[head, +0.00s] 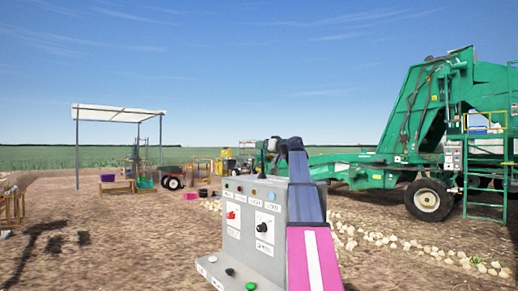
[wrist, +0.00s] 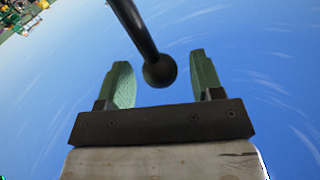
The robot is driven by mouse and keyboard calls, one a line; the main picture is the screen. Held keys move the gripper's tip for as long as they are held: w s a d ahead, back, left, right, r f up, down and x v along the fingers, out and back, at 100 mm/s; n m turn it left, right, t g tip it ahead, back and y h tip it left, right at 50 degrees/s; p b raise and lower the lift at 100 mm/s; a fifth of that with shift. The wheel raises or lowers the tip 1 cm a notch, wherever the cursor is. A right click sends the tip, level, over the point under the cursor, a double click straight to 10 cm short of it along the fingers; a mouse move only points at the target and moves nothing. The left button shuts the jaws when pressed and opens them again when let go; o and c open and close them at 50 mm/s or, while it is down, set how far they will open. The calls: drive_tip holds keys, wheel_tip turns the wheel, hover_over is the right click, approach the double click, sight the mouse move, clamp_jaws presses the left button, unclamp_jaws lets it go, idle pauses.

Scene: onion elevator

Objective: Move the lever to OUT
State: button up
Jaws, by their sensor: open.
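The lever shows in the wrist view as a dark rod with a round black ball knob (wrist: 160,71), coming in from the top. My gripper (wrist: 161,62) is open, with a green finger on each side of the knob. The knob sits between the fingers, with a visible gap on both sides; I cannot tell its depth relative to the fingertips. In the head view the grey control box (head: 233,247) stands in front of me, its right side covered by my arm. The lever and its OUT marking cannot be made out there.
The box carries a red switch (head: 232,215), a black knob (head: 262,227) and a green button (head: 251,286). A green harvesting machine (head: 400,130) stands at the right. Pale onions (head: 440,254) lie in a row on the soil. A white canopy (head: 118,113) stands far left.

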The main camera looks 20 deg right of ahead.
drive_tip(key=shift+x, duration=1.4)
clamp_jaws()
drive_tip(key=s+a+f+n, duration=0.1)
drive_tip(key=s+a+n, duration=0.1)
drive_tip(key=a, duration=0.4)
drive_tip(key=shift+s+f+n+g, duration=0.2)
drive_tip(key=shift+f+n+g, duration=0.15)
drive_tip(key=shift+n, duration=0.55)
drive_tip(key=shift+a, duration=0.15)
unclamp_jaws()
